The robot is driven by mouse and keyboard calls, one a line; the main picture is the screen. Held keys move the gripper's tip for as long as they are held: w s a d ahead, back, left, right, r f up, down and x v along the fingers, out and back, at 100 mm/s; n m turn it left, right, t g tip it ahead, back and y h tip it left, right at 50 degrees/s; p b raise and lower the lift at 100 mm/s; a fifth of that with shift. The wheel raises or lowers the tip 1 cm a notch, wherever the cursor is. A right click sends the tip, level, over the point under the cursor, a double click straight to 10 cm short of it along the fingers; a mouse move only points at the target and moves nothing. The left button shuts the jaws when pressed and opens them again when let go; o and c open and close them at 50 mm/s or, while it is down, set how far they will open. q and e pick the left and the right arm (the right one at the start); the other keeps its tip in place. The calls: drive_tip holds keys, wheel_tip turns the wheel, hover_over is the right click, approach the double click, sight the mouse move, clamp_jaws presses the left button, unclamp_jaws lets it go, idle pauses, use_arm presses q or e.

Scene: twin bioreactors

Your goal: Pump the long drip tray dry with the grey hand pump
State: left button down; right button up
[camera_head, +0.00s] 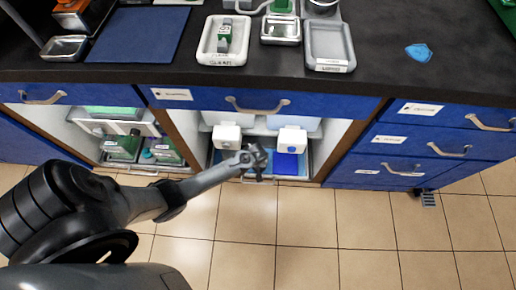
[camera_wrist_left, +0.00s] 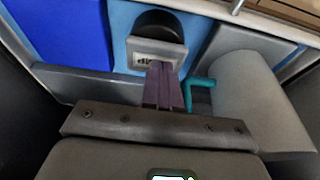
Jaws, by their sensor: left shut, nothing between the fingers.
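My left gripper (camera_head: 257,160) reaches into the open middle cabinet bay, in front of two white-capped units. In the left wrist view its purple-grey fingers (camera_wrist_left: 161,72) are together and empty. Just past their tips is a grey block with a black domed top and a small label, likely the hand pump (camera_wrist_left: 157,50); I cannot tell whether the fingertips touch it. The block stands over a light blue surface, apparently the floor of the long drip tray (camera_wrist_left: 120,20), with a grey wall (camera_wrist_left: 90,84) along the near side. My right gripper is out of view.
A teal bent tube (camera_wrist_left: 201,82) and a large pale cylinder (camera_wrist_left: 260,95) stand close right of the fingers. In the head view, a white-capped unit (camera_head: 227,137) and another (camera_head: 291,140) crowd the bay. Blue drawers (camera_head: 400,140) flank it; the tiled floor (camera_head: 330,230) is clear.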

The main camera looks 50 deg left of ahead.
use_arm(q)
drive_tip(key=shift+s+r+p, duration=0.15)
drive_tip(key=shift+r+p, duration=0.05)
drive_tip(key=shift+p, duration=0.3)
wheel_tip(320, 180, up, 4)
drive_tip(key=p, duration=0.5)
drive_tip(key=shift+r, duration=0.2)
drive_tip(key=p+v, duration=0.6)
drive_tip(key=v, duration=0.3)
drive_tip(key=shift+r, duration=0.1)
